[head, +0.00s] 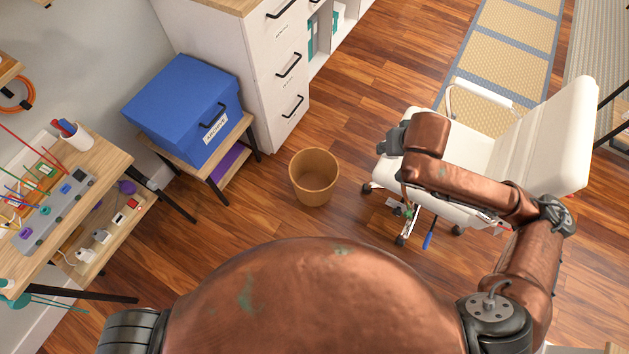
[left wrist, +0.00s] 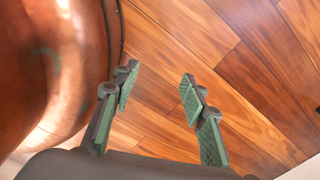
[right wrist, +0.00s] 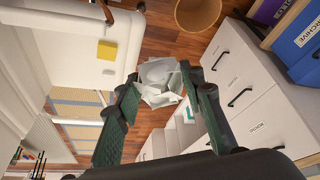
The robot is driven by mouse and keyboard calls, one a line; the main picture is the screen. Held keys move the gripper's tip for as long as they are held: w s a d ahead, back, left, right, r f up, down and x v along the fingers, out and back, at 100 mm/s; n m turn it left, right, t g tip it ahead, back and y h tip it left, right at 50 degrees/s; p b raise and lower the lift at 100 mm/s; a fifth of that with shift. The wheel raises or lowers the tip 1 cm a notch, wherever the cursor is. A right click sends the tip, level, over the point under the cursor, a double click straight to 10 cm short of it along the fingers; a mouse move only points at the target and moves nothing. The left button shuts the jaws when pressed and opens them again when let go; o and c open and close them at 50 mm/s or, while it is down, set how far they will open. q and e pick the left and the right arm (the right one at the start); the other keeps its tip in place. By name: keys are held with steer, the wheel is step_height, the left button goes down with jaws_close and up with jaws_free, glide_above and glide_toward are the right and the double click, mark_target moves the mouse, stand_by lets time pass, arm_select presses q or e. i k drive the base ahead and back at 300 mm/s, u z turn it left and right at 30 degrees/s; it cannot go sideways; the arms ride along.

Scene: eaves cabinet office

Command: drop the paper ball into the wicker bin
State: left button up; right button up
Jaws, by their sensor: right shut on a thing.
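The wicker bin (head: 314,178) stands upright on the wood floor in the middle of the head view. Its rim also shows at the top of the right wrist view (right wrist: 197,14). My right gripper (right wrist: 160,82) is shut on a crumpled white paper ball (right wrist: 158,84). In the head view this gripper (head: 388,144) is to the right of the bin, in front of the white chair; the ball cannot be made out there. My left gripper (left wrist: 158,88) is open and empty, with only floor between its fingers, beside my copper body.
A white office chair (head: 540,125) is at right. A blue archive box (head: 185,105) sits on a small wooden stand left of the bin. A white drawer cabinet (head: 240,60) is behind. A cluttered desk (head: 95,170) is at far left. Bare floor surrounds the bin.

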mark_target(324, 180)
steer(key=k, duration=1.2)
steer(key=u, duration=0.85)
steer(key=i, duration=1.2)
steer(key=z, duration=0.2)
